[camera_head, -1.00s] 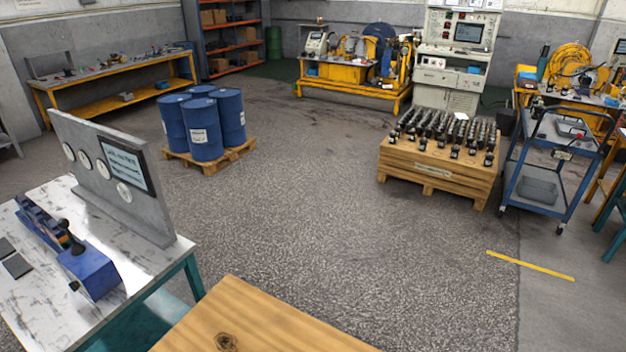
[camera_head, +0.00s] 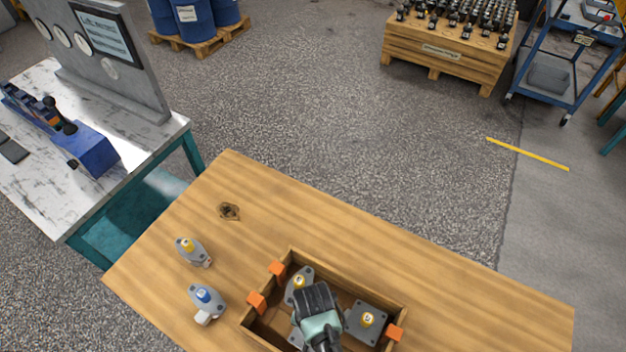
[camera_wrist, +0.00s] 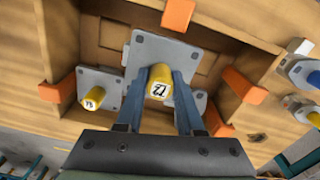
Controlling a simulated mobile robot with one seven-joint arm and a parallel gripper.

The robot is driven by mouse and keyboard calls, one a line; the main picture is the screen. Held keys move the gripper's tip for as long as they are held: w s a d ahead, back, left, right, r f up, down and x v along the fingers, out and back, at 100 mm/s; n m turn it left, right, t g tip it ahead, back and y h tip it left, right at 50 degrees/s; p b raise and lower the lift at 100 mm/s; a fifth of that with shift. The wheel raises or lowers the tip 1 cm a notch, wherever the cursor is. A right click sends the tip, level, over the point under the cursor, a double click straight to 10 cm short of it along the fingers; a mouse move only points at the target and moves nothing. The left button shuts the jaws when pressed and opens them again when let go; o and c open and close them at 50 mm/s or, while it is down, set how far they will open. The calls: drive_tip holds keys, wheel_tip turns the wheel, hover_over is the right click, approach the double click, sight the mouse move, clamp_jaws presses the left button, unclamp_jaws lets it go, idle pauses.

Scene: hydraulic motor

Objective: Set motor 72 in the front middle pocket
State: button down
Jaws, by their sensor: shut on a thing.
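My gripper (camera_head: 322,335) is over the wooden crate (camera_head: 398,306) in the head view, pointing down. In the wrist view its blue fingers (camera_wrist: 160,88) are shut on the yellow shaft of motor 72 (camera_wrist: 160,56), label facing the camera. Its grey square plate looks larger and nearer than the plate of motor 75 (camera_wrist: 99,92), which sits in the crate; I cannot tell whether motor 72 touches the crate floor. In the head view my gripper mostly hides it. Another yellow-shafted motor (camera_head: 300,282) is at the crate's back left, its number unreadable.
Orange clips (camera_head: 257,302) stand on the crate walls. Left of the crate, on the wooden table (camera_head: 420,265), are a yellow-topped motor (camera_head: 190,250) and a blue-topped motor (camera_head: 204,297). The table behind the crate is clear. A marble-topped bench (camera_head: 130,130) stands further left.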

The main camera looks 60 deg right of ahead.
drive_tip(key=shift+w+f+b, duration=0.1)
drive_tip(key=shift+f+b, duration=1.3)
drive_tip(key=shift+f, duration=0.6)
drive_tip(key=shift+f+b, duration=0.35)
drive_tip(key=shift+f, duration=0.2)
drive_tip(key=shift+c, duration=2.3)
unclamp_jaws()
drive_tip(key=shift+f, duration=0.1)
wheel_tip(320, 180, up, 13)
drive_tip(key=shift+r, duration=0.1)
